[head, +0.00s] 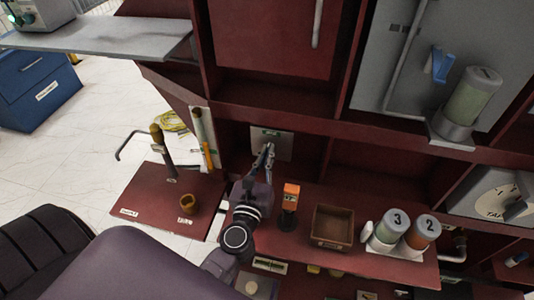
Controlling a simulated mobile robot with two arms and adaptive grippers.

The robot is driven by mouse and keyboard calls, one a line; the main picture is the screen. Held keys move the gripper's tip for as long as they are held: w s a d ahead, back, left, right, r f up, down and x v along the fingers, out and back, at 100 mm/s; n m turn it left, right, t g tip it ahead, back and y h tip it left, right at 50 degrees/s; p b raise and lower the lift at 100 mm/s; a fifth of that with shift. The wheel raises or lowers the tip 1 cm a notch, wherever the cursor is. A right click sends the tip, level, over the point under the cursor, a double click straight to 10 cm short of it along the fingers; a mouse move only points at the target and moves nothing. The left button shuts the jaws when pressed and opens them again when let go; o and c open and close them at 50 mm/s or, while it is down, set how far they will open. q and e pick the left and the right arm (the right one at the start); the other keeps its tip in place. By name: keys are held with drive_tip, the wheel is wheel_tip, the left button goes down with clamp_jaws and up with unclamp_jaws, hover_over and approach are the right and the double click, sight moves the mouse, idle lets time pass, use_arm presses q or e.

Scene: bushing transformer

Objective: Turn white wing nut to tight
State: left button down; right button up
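My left gripper (265,158) reaches up to a light grey plate (285,146) on the back wall of a dark red cabinet. Its fingertips are in front of the plate and look close together. They are too small to show whether they are open or shut, or touching anything. I cannot make out the white wing nut; it may be hidden behind the fingers or too small to tell. My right gripper is not in view.
An orange-topped device (290,196), a brown open box (333,227) and canisters marked 3 (390,228) and 2 (424,229) stand right of my arm. A red board (150,200) with a small brown cup (188,204) lies left. Cabinet dividers flank the plate.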

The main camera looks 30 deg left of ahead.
use_arm(q)
drive_tip(key=shift+m, duration=0.4)
drive_tip(key=m+p, duration=0.1)
drive_tip(key=m, duration=0.2)
drive_tip(key=shift+d+r+p, duration=0.1)
drive_tip(key=shift+d+p, duration=0.05)
drive_tip(key=shift+p, duration=0.25)
drive_tip(key=m+p, duration=0.1)
drive_tip(key=m, duration=0.1)
drive_tip(key=m+p, duration=0.1)
drive_tip(key=m, duration=0.1)
drive_tip(key=m+p, duration=0.1)
drive_tip(key=m, duration=0.1)
drive_tip(key=shift+w+d, duration=0.1)
drive_tip(key=shift+d, duration=0.15)
drive_tip(key=m, duration=0.2)
drive_tip(key=m+p, duration=0.1)
drive_tip(key=m, duration=0.1)
drive_tip(key=m+p, duration=0.1)
drive_tip(key=shift+d+f+m, duration=0.15)
drive_tip(key=shift+f+m, duration=0.25)
drive_tip(key=shift+f+m+p, duration=0.25)
drive_tip(key=shift+m+p, duration=0.55)
drive_tip(key=shift+m, duration=1)
drive_tip(key=c, duration=2.2)
unclamp_jaws()
